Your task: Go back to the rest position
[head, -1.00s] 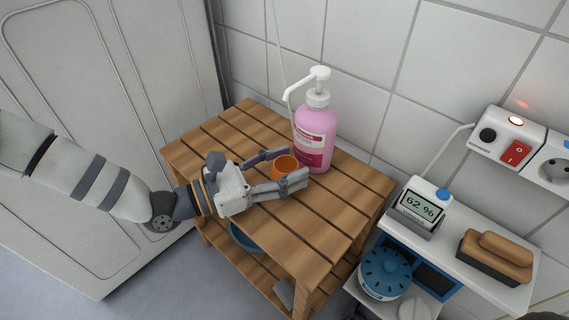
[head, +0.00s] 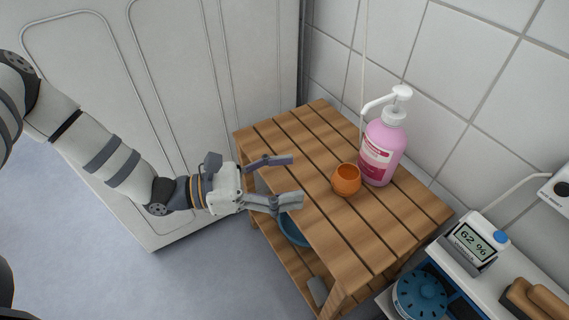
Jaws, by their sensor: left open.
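My left gripper (head: 290,180) is open and empty, with its fingers over the left edge of the slatted wooden table (head: 310,135). An orange cup (head: 347,180) stands upright on the table, a little to the right of the fingertips and apart from them. A pink pump bottle (head: 383,148) with a white pump head stands just behind and right of the cup. My right gripper is not in view.
A large light-grey panelled cabinet (head: 190,90) stands behind my left arm. A blue basin (head: 293,230) sits on the table's lower shelf. Tiled wall is behind.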

